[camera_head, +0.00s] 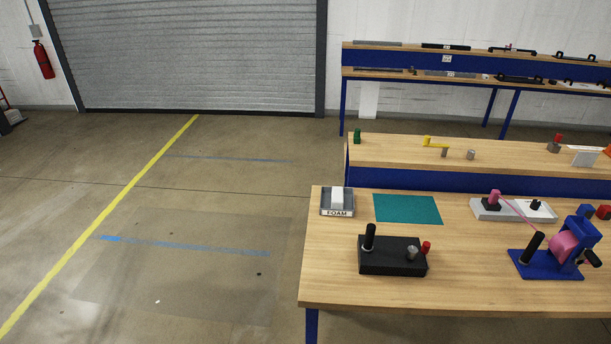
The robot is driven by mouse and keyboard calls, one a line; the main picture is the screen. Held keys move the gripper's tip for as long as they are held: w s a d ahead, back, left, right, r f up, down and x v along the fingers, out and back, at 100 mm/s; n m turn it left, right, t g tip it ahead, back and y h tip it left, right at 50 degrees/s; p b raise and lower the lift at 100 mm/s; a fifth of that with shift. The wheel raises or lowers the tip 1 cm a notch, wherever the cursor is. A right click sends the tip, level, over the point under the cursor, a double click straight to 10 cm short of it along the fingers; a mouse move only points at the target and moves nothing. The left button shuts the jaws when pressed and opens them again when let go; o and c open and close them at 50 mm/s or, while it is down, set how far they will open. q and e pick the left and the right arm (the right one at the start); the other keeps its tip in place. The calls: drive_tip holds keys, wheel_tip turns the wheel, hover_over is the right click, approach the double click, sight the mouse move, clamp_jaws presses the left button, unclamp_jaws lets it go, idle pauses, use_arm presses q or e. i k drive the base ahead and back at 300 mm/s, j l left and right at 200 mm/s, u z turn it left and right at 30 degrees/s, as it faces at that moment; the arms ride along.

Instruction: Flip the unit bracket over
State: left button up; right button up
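No part that I can surely name as the unit bracket shows. Several dark bar-shaped parts lie on the rack at the back right, among them one with a raised middle (512,49) on the top shelf and one on the lower shelf (520,79). They are small and far off, and I cannot tell which side faces up. Neither of my grippers is in view.
The near wooden table (340,285) holds a black fixture (385,262), a FOAM tray (325,204), a teal mat (407,209), a grey fixture (478,211) and a blue stand (540,265). A second bench (390,150) stands behind. The left floor is open, with a yellow line (120,195).

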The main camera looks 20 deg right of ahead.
sight(426, 246)
drive_tip(key=z, duration=1.5)
